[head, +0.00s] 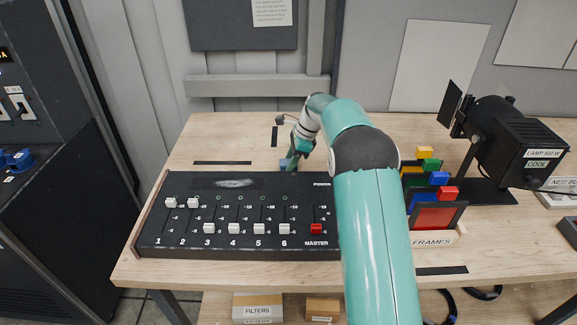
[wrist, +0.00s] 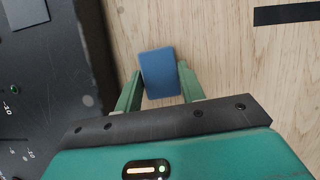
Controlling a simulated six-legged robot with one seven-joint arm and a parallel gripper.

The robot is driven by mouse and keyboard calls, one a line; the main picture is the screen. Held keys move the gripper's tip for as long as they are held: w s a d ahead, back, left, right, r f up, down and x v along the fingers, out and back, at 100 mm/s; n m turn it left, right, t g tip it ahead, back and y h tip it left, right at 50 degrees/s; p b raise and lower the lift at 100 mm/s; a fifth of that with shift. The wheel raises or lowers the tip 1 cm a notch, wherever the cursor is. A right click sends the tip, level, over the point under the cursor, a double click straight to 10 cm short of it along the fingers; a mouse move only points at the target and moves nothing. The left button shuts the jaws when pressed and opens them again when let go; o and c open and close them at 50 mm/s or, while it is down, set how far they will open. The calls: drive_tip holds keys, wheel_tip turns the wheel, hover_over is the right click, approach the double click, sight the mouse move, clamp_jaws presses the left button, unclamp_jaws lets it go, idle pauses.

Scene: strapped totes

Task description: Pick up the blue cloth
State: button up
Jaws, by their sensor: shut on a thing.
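The blue cloth (wrist: 161,75) is a small folded rectangle, seen in the wrist view between the two green fingers of my gripper (wrist: 159,68). My gripper is shut on it. In the head view my gripper (head: 292,161) points down just behind the black fader console (head: 200,245), and a little of the blue cloth (head: 283,163) shows beside the fingers. I cannot tell whether the cloth is on the wooden table or slightly above it.
The console has a pale smudge (head: 234,183) on its top panel. Right of my arm stand a rack of coloured frames (head: 433,239) and a black lamp (head: 515,140). Black tape strips (head: 222,162) mark the table (head: 215,140). The table's back left is clear.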

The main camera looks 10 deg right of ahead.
sight(286, 162)
drive_tip(key=shift+r, duration=0.1)
drive_tip(key=shift+r, duration=0.5)
wheel_tip(286, 162, up, 2)
drive_tip(key=shift+d+r, duration=0.1)
drive_tip(key=shift+s+d+r, duration=2.4)
drive_tip(key=shift+d, duration=0.15)
drive_tip(key=shift+s+d+r, duration=2.35)
drive_tip(key=shift+d+r, duration=0.05)
drive_tip(key=shift+d, duration=0.15)
